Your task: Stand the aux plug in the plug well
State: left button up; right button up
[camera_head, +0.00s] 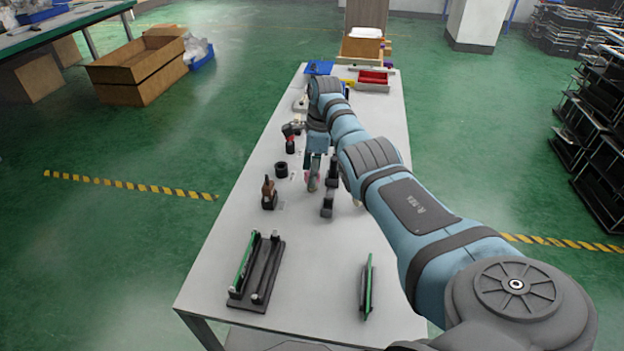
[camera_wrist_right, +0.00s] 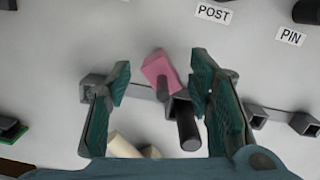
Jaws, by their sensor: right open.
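My right gripper (camera_wrist_right: 163,85) is open, with its two green-padded fingers apart, above the table. It also shows in the head view (camera_head: 322,182), low over the table. Between the fingers in the right wrist view are a pink block (camera_wrist_right: 157,66) with a short dark stem and a dark round peg (camera_wrist_right: 187,128) at a square dark socket (camera_wrist_right: 178,104). A cream cylinder (camera_wrist_right: 126,146) lies lower left, partly cut by my gripper body. No label names the aux plug or the plug well, so I cannot tell which parts they are. My left gripper is not in view.
More square dark sockets (camera_wrist_right: 303,124) stand on the right in the wrist view. POST (camera_wrist_right: 213,14) and PIN (camera_wrist_right: 290,35) labels lie above.

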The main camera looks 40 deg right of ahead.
grip_shut()
